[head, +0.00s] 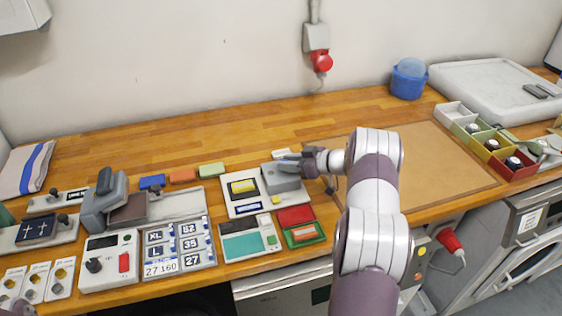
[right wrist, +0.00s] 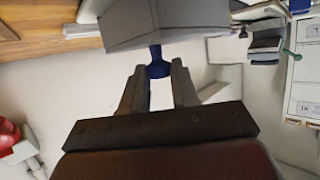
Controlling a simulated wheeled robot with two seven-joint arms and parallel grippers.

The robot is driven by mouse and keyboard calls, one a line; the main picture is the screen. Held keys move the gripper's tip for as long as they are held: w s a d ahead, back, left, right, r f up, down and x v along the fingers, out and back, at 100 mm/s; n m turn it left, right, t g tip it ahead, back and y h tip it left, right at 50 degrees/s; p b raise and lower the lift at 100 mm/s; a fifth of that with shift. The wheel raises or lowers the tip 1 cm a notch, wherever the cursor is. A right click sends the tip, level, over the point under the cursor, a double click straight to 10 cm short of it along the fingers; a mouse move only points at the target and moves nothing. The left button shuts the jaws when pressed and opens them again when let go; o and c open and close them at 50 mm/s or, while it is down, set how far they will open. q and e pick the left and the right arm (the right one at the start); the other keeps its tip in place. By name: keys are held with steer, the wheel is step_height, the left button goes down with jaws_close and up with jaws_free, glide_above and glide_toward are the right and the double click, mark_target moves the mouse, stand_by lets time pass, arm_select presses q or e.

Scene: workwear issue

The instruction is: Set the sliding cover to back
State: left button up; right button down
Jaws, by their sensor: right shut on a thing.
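The sliding cover (head: 282,179) is a grey block on a pale panel (head: 238,207) in the middle of the bench. It sits over the panel's right part; a yellow-and-white window and a blue-edged label show to its left. In the right wrist view the cover's grey body (right wrist: 165,22) fills the top. A blue knob (right wrist: 157,54) stands out from it between the fingertips of my right gripper (right wrist: 158,74), which is shut on the knob. My left gripper is out of view.
A teal-and-white device (head: 250,242) and red and green boxes (head: 303,236) lie in front of the panel. A number board (head: 180,247) is to the left. Colored blocks (head: 183,176) lie behind.

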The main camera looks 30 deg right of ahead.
steer(key=shift+d, duration=0.15)
steer(key=c, duration=0.9)
jaws_free()
steer(key=shift+s+d, duration=0.1)
steer(key=shift+d, duration=0.05)
steer(key=shift+s+d, duration=0.1)
steer(key=shift+s, duration=0.1)
steer(key=b+v, duration=0.1)
steer(key=v, duration=1.1)
steer(key=shift+s+b, duration=0.2)
steer(key=shift+b, duration=0.2)
steer(key=shift+w+r, duration=0.1)
